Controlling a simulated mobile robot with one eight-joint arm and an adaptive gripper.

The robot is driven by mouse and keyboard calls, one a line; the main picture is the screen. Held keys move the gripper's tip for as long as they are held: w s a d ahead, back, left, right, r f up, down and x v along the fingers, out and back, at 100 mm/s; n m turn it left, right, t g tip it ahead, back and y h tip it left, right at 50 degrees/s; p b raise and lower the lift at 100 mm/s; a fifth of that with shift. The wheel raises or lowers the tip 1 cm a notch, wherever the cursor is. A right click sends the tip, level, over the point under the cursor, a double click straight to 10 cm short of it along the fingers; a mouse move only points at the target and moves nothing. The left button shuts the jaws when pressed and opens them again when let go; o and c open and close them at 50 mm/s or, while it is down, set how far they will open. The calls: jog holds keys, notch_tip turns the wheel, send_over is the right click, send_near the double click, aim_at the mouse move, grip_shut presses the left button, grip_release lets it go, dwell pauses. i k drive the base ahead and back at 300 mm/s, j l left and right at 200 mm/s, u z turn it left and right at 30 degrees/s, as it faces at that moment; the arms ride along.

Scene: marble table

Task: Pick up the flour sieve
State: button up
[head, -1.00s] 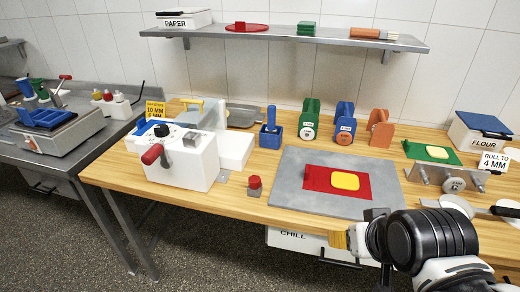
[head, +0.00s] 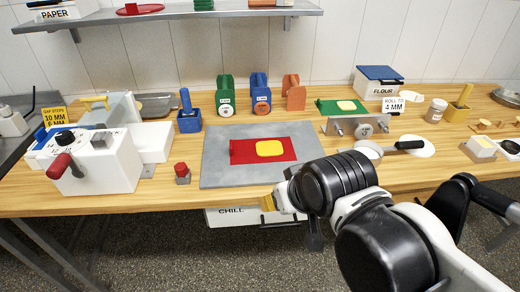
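The flour sieve appears to be the round, pale, shallow pan (head: 369,149) with a black handle pointing right. It lies on the wooden table right of the grey slab, just in front of the metal roller stand. A white disc (head: 418,147) lies by its handle. My gripper (head: 284,200) is at the table's front edge, left of and nearer than the sieve, apart from it. My wrist largely hides the gripper, so its fingers cannot be made out. A small tan piece (head: 268,203) shows at its tip; I cannot tell whether it is held.
The grey slab (head: 220,165) bears a red mat and yellow dough. The roller stand (head: 344,128), sign (head: 394,104) and flour box (head: 378,84) stand behind the sieve. A shaker jar (head: 436,110) and yellow holder (head: 457,112) are at right. My arm covers the front right.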

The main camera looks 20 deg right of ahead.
aim_at(374, 152)
jog(key=z, duration=1.35)
